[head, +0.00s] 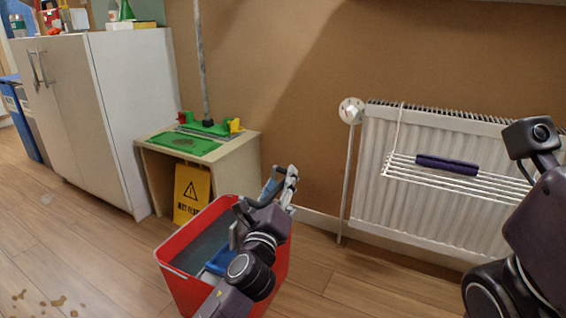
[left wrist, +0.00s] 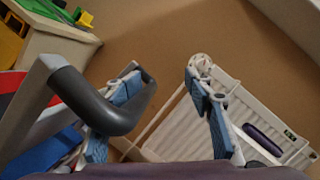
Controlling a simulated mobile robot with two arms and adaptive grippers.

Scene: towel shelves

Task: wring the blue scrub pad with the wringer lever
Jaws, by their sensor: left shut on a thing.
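A red bucket (head: 178,283) stands on the floor with a grey inside. A blue piece, probably the blue scrub pad (head: 222,260), lies in it, and blue also shows at the lower left of the left wrist view (left wrist: 45,152). The wringer lever (left wrist: 100,108), a bent bar with a dark grey grip, crosses the left of the left wrist view. My left gripper (head: 280,184) is over the bucket's right rim, shut on the lever, though its light blue finger pads look apart. My left arm hides part of the bucket. My right gripper is out of view.
A low beige stand (head: 238,158) with a green top and a yellow wet-floor sign (head: 192,194) is behind the bucket. A white radiator (head: 385,212) carries a wire rack with a dark purple roll (head: 447,165). White cabinet (head: 135,110) at left.

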